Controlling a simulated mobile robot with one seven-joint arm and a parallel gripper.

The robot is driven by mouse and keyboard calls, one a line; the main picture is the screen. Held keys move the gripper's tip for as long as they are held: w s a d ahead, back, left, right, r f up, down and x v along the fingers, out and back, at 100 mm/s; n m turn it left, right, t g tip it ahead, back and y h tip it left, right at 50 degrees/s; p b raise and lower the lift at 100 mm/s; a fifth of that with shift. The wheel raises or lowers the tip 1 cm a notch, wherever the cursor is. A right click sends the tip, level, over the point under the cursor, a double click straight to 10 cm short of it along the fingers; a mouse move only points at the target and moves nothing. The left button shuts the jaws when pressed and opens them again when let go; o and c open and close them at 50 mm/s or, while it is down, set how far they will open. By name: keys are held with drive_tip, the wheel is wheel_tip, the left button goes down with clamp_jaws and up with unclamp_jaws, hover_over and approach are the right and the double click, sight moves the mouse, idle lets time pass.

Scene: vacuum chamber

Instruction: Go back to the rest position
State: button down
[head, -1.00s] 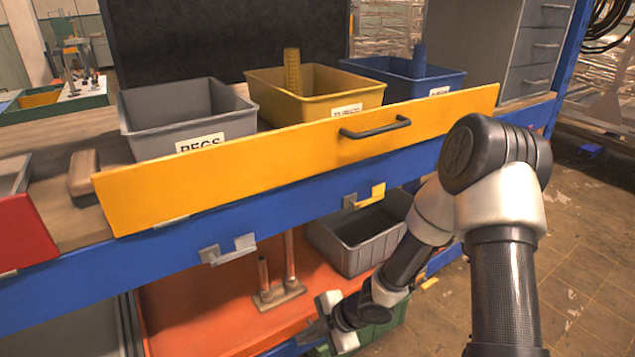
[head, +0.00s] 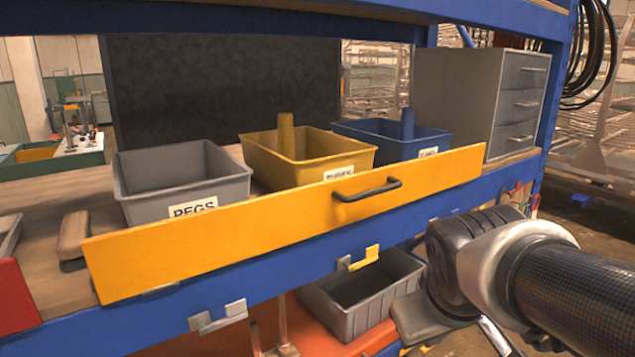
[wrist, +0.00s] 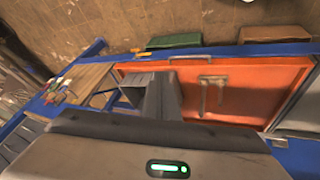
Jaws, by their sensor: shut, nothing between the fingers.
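My gripper (wrist: 163,98) shows in the wrist view, its dark grey fingers together and empty, pointing away over the orange lower shelf (wrist: 235,92). In the head view my arm comes in from the right edge and bends in front of the blue bench frame, and the fingertips are not clearly seen there.
A yellow front panel with a black handle (head: 367,190) runs along the bench. Behind it stand a grey PEGS bin (head: 185,177), a yellow TUBES bin (head: 337,154) and a blue bin (head: 436,142). A dark grey bin (head: 352,322) sits below, beside my arm.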

drive_tip(key=s+a+r+m+y, duration=0.1)
drive_tip(key=s+a+r+m, duration=0.15)
drive_tip(key=s, duration=0.35)
wheel_tip(320, 180, up, 20)
drive_tip(key=p, duration=2)
drive_tip(key=shift+f+y, duration=0.2)
drive_tip(key=shift+y, duration=0.1)
drive_tip(key=shift+a, duration=0.1)
